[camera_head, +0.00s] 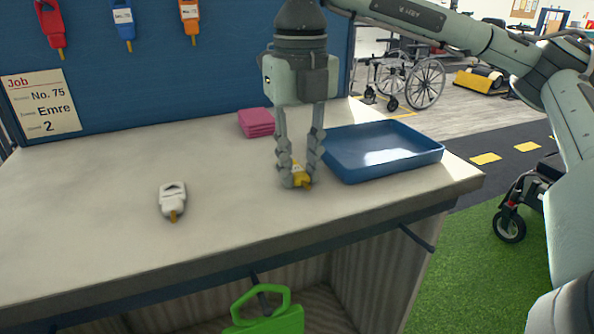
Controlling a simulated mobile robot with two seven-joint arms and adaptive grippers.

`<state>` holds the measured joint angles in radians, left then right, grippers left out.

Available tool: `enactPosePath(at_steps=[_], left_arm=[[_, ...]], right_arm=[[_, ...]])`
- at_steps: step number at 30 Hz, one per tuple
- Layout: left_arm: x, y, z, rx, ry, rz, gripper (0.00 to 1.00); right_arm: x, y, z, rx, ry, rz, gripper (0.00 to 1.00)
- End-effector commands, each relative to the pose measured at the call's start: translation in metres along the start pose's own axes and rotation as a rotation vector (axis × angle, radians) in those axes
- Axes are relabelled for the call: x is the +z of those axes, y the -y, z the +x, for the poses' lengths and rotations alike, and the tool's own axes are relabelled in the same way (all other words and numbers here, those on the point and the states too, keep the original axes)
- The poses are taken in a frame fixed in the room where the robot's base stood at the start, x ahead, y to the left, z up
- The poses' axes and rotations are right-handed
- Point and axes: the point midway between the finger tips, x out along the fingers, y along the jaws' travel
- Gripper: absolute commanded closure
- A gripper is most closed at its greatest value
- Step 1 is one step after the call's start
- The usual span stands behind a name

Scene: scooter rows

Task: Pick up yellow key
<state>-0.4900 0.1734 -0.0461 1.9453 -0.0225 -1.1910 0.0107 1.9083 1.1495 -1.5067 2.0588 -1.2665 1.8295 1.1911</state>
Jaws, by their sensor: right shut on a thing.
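The yellow key (305,181) is at the counter's surface, left of the blue tray. My right gripper (300,178) points straight down with its fingers shut around the yellow key. The fingers hide much of the key, and I cannot tell whether it still touches the counter. My left gripper is not in view.
A white key (172,200) lies on the counter (100,210). Pink cloths (256,122) sit at the back and a blue tray (370,172) at the right. Red (50,25), blue (124,20) and orange (190,15) keys hang on the blue board. A job card (40,105) is at left.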

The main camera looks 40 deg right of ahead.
Motion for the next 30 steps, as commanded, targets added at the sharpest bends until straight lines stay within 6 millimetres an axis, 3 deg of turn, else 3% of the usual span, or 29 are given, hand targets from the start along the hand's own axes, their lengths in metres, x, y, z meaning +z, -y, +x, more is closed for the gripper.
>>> enactPosePath(at_steps=[8,13,24,30], left_arm=[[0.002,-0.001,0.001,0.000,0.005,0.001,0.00],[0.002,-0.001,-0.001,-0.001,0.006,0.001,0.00],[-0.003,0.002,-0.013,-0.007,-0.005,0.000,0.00],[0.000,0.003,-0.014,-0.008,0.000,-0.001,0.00]], right_arm=[[0.001,-0.001,-0.012,0.001,0.002,0.000,0.93],[0.001,-0.002,-0.040,0.002,0.003,-0.002,0.93],[-0.057,-0.058,-0.089,-0.001,0.004,-0.008,0.93],[-0.076,-0.077,-0.105,-0.001,0.002,-0.004,0.93]])
